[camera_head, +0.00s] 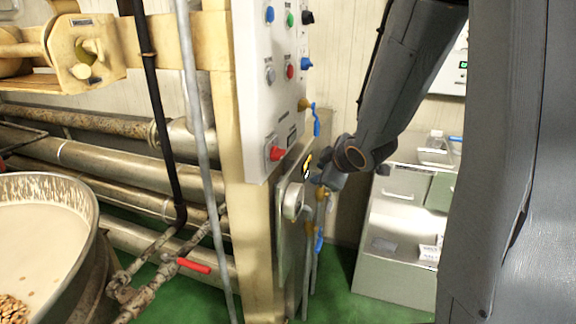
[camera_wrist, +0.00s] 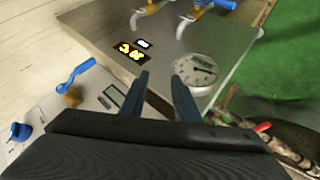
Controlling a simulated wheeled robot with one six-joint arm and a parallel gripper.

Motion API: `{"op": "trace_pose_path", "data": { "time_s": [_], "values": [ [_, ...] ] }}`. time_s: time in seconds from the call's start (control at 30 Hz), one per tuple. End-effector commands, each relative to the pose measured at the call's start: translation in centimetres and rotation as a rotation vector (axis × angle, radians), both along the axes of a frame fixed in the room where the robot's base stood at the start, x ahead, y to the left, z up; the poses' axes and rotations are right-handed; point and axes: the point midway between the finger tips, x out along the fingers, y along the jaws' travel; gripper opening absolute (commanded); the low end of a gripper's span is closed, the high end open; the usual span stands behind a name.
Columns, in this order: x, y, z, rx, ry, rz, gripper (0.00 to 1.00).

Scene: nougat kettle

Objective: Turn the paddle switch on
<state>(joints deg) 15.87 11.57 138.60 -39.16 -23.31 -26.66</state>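A white control panel (camera_head: 268,90) shows in the head view with several coloured buttons and knobs. They include a red knob (camera_head: 277,153), a blue side knob (camera_head: 306,64) and a black side knob (camera_head: 308,17). I cannot tell which of these is the paddle switch. The gauge (camera_wrist: 196,74) lies just beyond the right finger.
Blue-handled valves (camera_head: 317,122) stick out beside the panel, close to my arm. A kettle (camera_head: 85,205) stands at left; a grey cabinet (camera_head: 395,255) stands at right.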

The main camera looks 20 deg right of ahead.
Motion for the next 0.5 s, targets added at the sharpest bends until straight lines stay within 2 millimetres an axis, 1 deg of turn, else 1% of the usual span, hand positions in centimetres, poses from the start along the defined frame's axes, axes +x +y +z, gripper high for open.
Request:
{"op": "trace_pose_path", "data": {
  "time_s": [0.03,0.1,0.2,0.27,0.33,0.4,0.5],
  "values": [
    [1.7,-0.5,-0.1,-0.042,-0.078,0.092,0.29],
    [3.3,-0.3,0.8,-0.107,-0.199,0.248,0.29],
    [4.3,0.5,2.0,-0.184,-0.372,0.464,0.29],
    [4.2,1.0,2.7,-0.220,-0.476,0.587,0.29],
    [3.3,1.6,3.3,-0.249,-0.588,0.715,0.29],
    [2.0,2.1,3.8,-0.266,-0.691,0.823,0.29],
    [0.0,2.5,4.4,-0.275,-0.812,0.940,0.29]
  ]
}}
